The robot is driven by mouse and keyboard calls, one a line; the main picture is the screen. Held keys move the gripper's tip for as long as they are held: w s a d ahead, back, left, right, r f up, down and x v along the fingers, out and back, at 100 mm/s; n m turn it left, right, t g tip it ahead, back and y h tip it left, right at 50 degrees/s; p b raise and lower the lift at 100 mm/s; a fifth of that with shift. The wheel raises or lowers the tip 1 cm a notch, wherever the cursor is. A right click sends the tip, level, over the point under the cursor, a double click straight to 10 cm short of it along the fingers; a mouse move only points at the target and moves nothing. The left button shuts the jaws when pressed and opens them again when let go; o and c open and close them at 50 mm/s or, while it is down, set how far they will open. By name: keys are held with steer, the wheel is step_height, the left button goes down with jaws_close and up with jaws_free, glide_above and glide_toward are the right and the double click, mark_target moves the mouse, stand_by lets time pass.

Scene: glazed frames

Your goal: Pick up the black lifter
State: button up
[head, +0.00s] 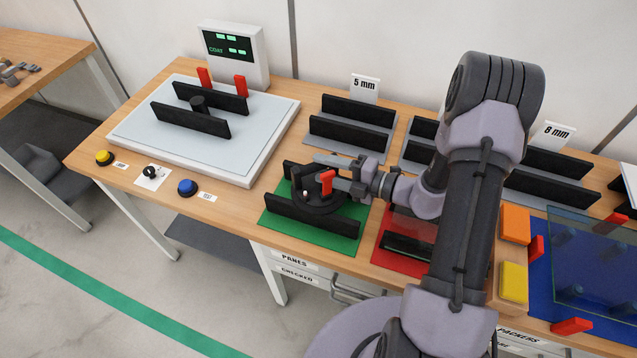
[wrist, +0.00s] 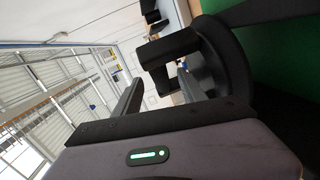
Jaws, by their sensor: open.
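The black lifter (head: 318,199) has a round body and a red lever. It sits on the green mat (head: 276,227), between two black slotted rails, in the head view. My gripper (head: 328,172) is open and comes in from the right at the lifter's upper part, close to the red lever. In the wrist view the lifter's dark round body (wrist: 228,60) and a blocky black handle part (wrist: 165,58) are just ahead of the fingers. Whether the fingers touch the handle or straddle it, I cannot tell.
A red mat (head: 392,264) with a rack lies right of the green one. Racks marked 5 mm (head: 352,118) and 8 mm (head: 548,163) stand behind. A white coat tester (head: 232,58) and a pale board (head: 150,143) are at left.

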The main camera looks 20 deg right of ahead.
mark_target(321, 168)
steer(key=x, duration=0.3)
steer(key=shift+w+a, duration=0.1)
steer(key=shift+w, duration=0.05)
steer(key=shift+c, duration=0.7)
jaws_close()
stand_by(0.5)
